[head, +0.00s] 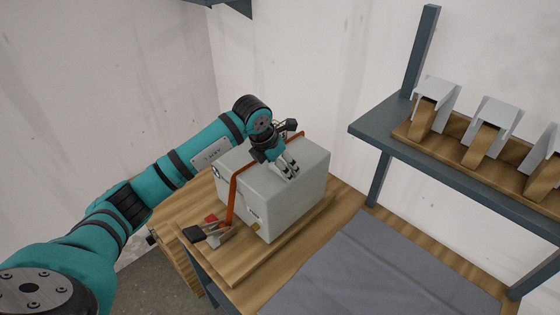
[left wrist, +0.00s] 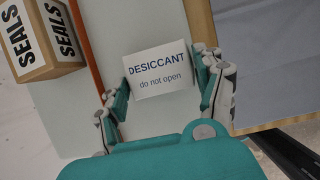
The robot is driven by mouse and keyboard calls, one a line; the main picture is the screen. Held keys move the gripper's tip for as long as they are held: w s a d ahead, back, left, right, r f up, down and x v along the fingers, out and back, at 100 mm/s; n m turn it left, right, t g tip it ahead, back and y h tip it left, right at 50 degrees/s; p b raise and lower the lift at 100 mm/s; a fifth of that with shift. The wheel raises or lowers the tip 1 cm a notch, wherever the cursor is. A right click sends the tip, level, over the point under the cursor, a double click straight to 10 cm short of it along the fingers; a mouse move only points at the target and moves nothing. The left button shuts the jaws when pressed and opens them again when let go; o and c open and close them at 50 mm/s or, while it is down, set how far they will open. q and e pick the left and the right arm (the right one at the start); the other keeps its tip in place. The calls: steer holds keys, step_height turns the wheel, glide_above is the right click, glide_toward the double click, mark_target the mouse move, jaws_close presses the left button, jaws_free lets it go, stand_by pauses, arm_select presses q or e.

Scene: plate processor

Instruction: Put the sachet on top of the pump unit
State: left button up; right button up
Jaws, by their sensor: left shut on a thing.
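The pump unit is a pale grey box (head: 265,200) on the wooden table, with an orange strap around it. In the left wrist view its pale top (left wrist: 110,35) lies below the gripper. My left gripper (head: 290,170) points down over the box's top. The white sachet (left wrist: 160,70), printed "DESICCANT do not open", is between its fingers in the left wrist view, and the gripper is shut on it. I cannot tell whether the sachet touches the top. In the head view the sachet is hard to make out. My right gripper is not in view.
A grey mat (head: 375,270) lies on the table to the right. A shelf (head: 375,125) with several wooden holders stands at the right. Red and black clamp-like parts (head: 205,232) sit left of the box. A "SEALS" carton (left wrist: 45,40) is left in the wrist view.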

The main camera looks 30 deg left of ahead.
arm_select(q)
steer(key=o, duration=1.2)
steer(key=b+v, duration=0.3)
steer(key=v, duration=0.9)
